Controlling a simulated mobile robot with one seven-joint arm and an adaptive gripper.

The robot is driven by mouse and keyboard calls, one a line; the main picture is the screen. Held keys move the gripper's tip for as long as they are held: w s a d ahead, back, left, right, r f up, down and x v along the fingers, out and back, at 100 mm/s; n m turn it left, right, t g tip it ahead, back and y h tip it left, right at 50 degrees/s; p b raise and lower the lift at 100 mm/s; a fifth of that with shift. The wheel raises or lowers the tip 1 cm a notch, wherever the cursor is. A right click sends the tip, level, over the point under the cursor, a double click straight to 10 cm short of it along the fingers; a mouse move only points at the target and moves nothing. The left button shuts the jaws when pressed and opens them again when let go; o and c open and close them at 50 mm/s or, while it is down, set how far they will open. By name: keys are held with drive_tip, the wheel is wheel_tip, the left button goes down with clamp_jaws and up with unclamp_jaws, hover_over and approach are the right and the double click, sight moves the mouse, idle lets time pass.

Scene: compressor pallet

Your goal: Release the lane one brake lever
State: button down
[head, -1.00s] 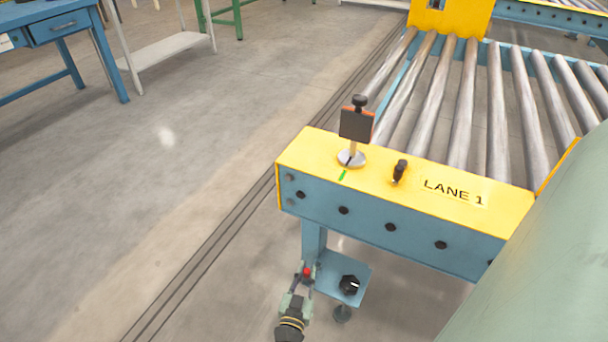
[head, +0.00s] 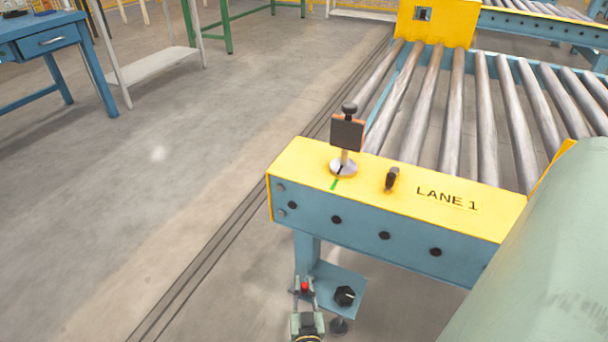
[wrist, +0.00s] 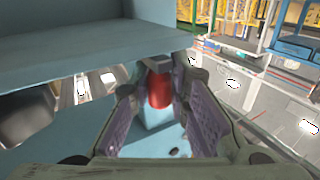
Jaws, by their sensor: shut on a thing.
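The lane one brake lever (head: 346,158) appears to be the upright post on the yellow end cover (head: 300,158). It has a black knob on top, a dark orange-edged plate on its shaft and a round silver base beside a green mark. My gripper (head: 305,288) is low in front of the blue frame, below and apart from the lever. Its fingers are closed around a small red piece, seen between them in the wrist view (wrist: 160,90) with a grey top. I cannot tell whether the red piece is attached to anything.
A small black handle (head: 391,180) stands right of the lever, by the "LANE 1" label (head: 446,199). A blue foot bracket (head: 325,283) carries a black knob (head: 344,296), close right of my gripper. Rollers (head: 440,110) lie behind.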

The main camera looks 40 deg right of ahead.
sight(305, 285)
drive_tip(key=c, duration=1.5)
unclamp_jaws()
drive_tip(key=shift+s, duration=0.1)
drive_tip(key=shift+c, duration=0.2)
drive_tip(key=shift+r, duration=0.1)
wheel_tip(305, 285, up, 10)
drive_tip(key=shift+f, duration=0.1)
